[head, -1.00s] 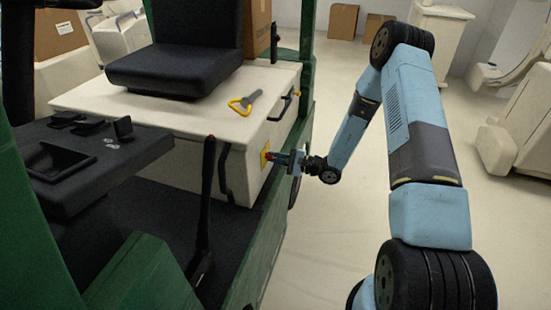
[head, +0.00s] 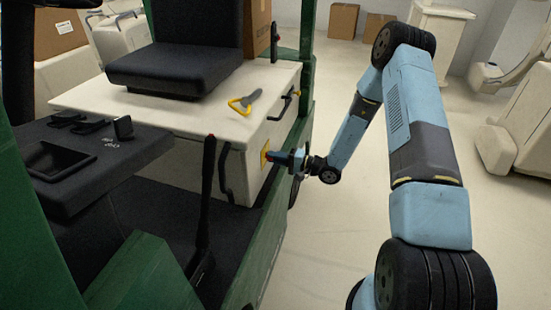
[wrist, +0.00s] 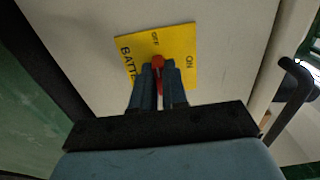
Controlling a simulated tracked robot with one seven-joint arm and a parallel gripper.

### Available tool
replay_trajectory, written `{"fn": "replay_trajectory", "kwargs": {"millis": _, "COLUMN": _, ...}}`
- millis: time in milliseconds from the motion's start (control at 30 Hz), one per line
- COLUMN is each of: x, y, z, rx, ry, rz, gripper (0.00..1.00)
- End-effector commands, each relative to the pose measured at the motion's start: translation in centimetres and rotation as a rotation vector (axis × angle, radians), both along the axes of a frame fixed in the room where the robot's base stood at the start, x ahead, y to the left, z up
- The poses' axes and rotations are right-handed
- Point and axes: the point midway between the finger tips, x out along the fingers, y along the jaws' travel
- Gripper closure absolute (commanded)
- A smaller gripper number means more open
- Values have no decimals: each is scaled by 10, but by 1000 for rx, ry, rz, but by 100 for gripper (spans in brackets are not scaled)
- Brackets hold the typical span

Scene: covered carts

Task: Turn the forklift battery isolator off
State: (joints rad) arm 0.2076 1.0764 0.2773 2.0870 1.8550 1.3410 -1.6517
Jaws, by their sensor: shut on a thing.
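The isolator is a red handle (wrist: 158,61) on a yellow plate (wrist: 135,48) marked BATTERY, OFF and ON, on the side of the forklift's cream battery box (head: 228,158). In the wrist view OFF is above the handle and ON is to its right. My gripper (wrist: 158,70) is shut on the red handle, with a finger on each side. The visible red part runs up the picture toward OFF; its lower part is partly hidden between the fingers. In the head view my gripper (head: 275,156) is against the yellow plate (head: 264,153).
A yellow-handled tool (head: 242,103) lies on the box lid, below the black seat (head: 175,67). A tall black lever (head: 206,200) and a green post (head: 307,45) stand near the gripper. The floor at right is clear near the arm.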

Motion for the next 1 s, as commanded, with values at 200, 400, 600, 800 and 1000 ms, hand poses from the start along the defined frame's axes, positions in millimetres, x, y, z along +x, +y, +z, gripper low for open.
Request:
{"fn": "replay_trajectory", "kwargs": {"millis": 200, "x": -3, "y": -2, "z": -5, "rx": -12, "ry": 1, "rz": 1, "gripper": 100}}
{"fn": "replay_trajectory", "kwargs": {"millis": 400, "x": -3, "y": -2, "z": -6, "rx": -13, "ry": 3, "rz": 1, "gripper": 100}}
{"fn": "replay_trajectory", "kwargs": {"millis": 600, "x": -3, "y": -2, "z": -5, "rx": -10, "ry": 1, "rz": 1, "gripper": 72}}
{"fn": "replay_trajectory", "kwargs": {"millis": 800, "x": -2, "y": -1, "z": -3, "rx": -7, "ry": -3, "rz": 1, "gripper": 62}}
{"fn": "replay_trajectory", "kwargs": {"millis": 1000, "x": -2, "y": -3, "z": -2, "rx": -7, "ry": -4, "rz": 0, "gripper": 62}}
